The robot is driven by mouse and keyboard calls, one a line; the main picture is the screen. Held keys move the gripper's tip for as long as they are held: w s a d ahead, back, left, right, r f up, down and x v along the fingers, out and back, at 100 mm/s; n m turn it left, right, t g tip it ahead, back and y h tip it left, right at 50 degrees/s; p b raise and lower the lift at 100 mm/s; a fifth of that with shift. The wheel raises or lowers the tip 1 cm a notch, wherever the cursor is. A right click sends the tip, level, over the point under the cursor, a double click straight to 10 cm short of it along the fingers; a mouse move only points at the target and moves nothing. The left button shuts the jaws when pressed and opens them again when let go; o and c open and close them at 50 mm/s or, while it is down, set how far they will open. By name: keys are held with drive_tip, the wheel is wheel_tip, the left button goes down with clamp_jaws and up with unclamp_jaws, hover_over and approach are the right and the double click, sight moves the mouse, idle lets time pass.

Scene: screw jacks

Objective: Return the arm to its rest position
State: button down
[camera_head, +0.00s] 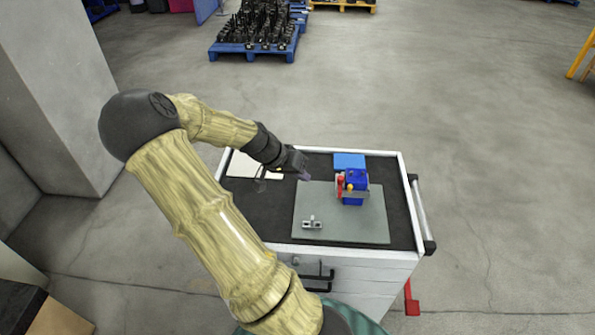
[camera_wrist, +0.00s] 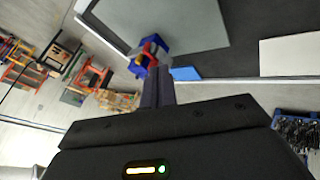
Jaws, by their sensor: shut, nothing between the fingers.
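My arm reaches over the left side of the workbench cart (camera_head: 405,215) in the head view. My gripper (camera_head: 306,177) is above the bench top, left of the blue screw jack, and apart from it. In the wrist view its two fingers (camera_wrist: 158,88) are together with nothing between them. The blue screw jack (camera_head: 354,190) stands upright on a grey mat (camera_head: 340,226), with red and yellow parts on its left side. It also shows in the wrist view (camera_wrist: 148,56), just beyond the fingertips.
A small metal bracket (camera_head: 312,223) lies on the mat. A blue block (camera_head: 349,160) and a white sheet (camera_head: 252,167) lie at the back of the bench. A wall pillar (camera_head: 55,95) stands at the left. A blue pallet (camera_head: 252,46) of dark parts is farther back.

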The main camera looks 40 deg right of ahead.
drive_tip(key=a+n+t+y, duration=0.3)
drive_tip(key=a+n+y, duration=0.25)
drive_tip(key=a, duration=1.15)
drive_tip(key=s+a+r+n+t, duration=0.1)
drive_tip(key=a+n, duration=0.1)
drive_tip(key=a, duration=0.2)
drive_tip(key=s+a+r+n+y, duration=0.1)
drive_tip(key=s+a+r+n, duration=0.1)
drive_tip(key=a, duration=0.3)
drive_tip(key=s+a+r+n+t, duration=0.1)
drive_tip(key=s+a+r+n, duration=0.1)
drive_tip(key=a+n, duration=0.2)
drive_tip(key=shift+a+r+t, duration=0.15)
drive_tip(key=shift+a+t, duration=0.05)
drive_tip(key=shift+t, duration=0.1)
